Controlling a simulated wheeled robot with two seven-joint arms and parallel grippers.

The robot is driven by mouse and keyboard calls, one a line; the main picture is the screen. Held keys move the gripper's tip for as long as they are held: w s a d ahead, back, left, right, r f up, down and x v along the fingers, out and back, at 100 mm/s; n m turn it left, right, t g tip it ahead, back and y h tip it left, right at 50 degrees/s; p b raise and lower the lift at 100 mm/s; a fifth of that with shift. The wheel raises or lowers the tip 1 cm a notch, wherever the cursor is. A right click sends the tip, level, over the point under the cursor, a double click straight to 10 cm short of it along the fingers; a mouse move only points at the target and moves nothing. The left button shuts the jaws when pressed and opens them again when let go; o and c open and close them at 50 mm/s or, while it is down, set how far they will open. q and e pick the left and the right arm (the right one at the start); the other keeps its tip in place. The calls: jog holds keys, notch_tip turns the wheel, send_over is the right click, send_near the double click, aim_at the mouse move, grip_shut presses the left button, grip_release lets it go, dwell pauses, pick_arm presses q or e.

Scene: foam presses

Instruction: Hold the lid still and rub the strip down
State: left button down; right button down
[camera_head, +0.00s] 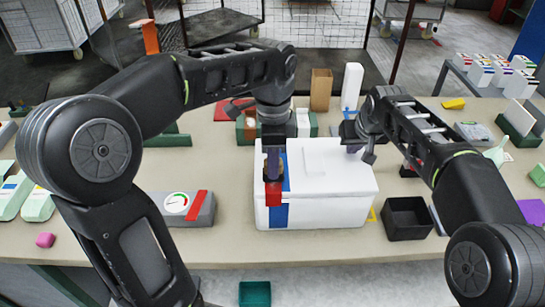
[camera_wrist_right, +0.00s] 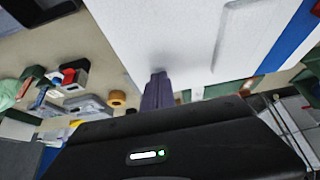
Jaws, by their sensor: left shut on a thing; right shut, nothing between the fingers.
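A white box (camera_head: 335,215) with a white lid (camera_head: 330,170) stands mid-table. A blue strip (camera_head: 278,216) runs over the lid and down the box's front near its left side; it also shows in the right wrist view (camera_wrist_right: 292,42). My left gripper (camera_head: 272,178) points down at the front left edge, shut on a red block (camera_head: 273,194) that lies against the strip and hides part of it. My right gripper (camera_head: 353,148) is shut and empty, its tips at the lid's far right part. In the wrist view its fingertips (camera_wrist_right: 158,78) appear at the lid's edge; I cannot tell whether they touch.
A grey gauge block (camera_head: 187,207) with a red bar lies left of the box. A black open bin (camera_head: 407,218) stands close on the right. The table front is mostly clear.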

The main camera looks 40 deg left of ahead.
pick_arm(q)
jog(key=s+d+r, duration=0.1)
jog(key=s+d, duration=0.2)
jog(key=s, duration=0.1)
jog(key=shift+s+d+r, duration=0.25)
jog(key=shift+s+d, duration=0.05)
jog(key=shift+s, duration=0.1)
jog(key=shift+w+a, duration=1.1)
jog(key=shift+w, duration=0.3)
jog(key=shift+f, duration=1.8)
jog(key=shift+w, duration=0.1)
jog(key=shift+w+a, duration=0.45)
jog(key=shift+w, duration=0.05)
